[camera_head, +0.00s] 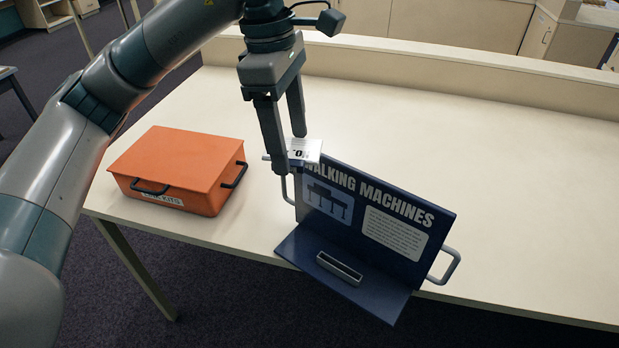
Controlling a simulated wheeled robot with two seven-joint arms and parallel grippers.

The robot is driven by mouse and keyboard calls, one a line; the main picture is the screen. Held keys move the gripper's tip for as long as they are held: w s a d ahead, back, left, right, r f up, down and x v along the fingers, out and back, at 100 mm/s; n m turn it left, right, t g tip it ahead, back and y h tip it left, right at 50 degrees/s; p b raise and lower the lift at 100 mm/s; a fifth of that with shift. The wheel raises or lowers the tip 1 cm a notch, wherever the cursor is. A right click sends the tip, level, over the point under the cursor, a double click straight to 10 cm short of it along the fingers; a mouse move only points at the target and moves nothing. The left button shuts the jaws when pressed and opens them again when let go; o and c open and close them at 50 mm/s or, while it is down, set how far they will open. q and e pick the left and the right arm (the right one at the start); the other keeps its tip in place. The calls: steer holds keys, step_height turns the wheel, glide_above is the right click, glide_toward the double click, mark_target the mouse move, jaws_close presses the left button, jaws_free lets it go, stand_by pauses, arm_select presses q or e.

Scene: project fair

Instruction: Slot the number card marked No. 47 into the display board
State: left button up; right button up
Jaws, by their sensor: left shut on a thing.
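The number card (306,150) is white with dark print, of which only part of "No." can be read; its number is hidden or too small to tell. My left gripper (290,154) is shut on the card, just above and behind the top left corner of the display board. The display board (400,240) is dark blue, reads "WALKING MACHINES", and stands at the table's front edge. A grey-rimmed slot (339,268) lies on its base in front of the upright panel, and it looks empty. My right gripper does not show.
An orange box (180,165) with dark handles and a label sits left of the board. The board has grey side handles (446,266). The cream table (480,140) is clear behind and to the right, with a raised ledge (440,62) at the back.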

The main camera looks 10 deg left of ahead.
arm_select(q)
steer(key=shift+f, duration=0.1)
stand_by(0.6)
steer(key=shift+w+a+f+m, duration=0.1)
steer(key=shift+a+f+m, duration=0.15)
steer(key=shift+f+m, duration=0.65)
steer(key=s+a+f+m+g+y, duration=0.1)
steer(key=a+f+m, duration=0.5)
steer(key=f+m, duration=0.7)
steer(key=shift+m, duration=1.4)
steer(key=shift+a, duration=0.1)
